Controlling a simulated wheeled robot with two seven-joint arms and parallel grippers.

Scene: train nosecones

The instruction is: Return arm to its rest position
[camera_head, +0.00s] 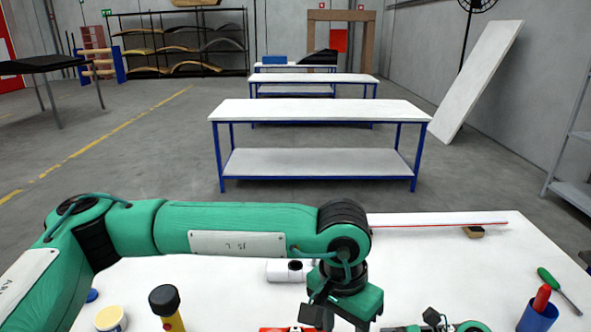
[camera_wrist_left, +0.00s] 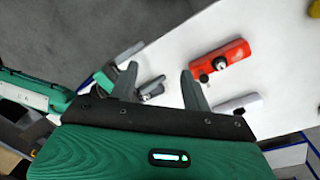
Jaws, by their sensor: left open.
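My left arm comes in from the left and bends down at the middle of the front table (camera_head: 480,255). Its gripper (camera_head: 342,322) is at the bottom edge of the head view, with the fingertips cut off. In the left wrist view the gripper (camera_wrist_left: 158,72) has its two dark fingers apart, with nothing held between them. Small grey and green parts show beyond the fingers. A green and black part at the bottom of the head view looks like my right arm; its fingers cannot be made out.
A white cylinder (camera_head: 283,271), a red tool (camera_wrist_left: 221,59), a black-capped yellow bottle (camera_head: 166,307), a yellow-white jar (camera_head: 111,319), a blue cup (camera_head: 537,318) and a green screwdriver (camera_head: 558,289) are on the table. An empty white workbench (camera_head: 320,111) stands beyond.

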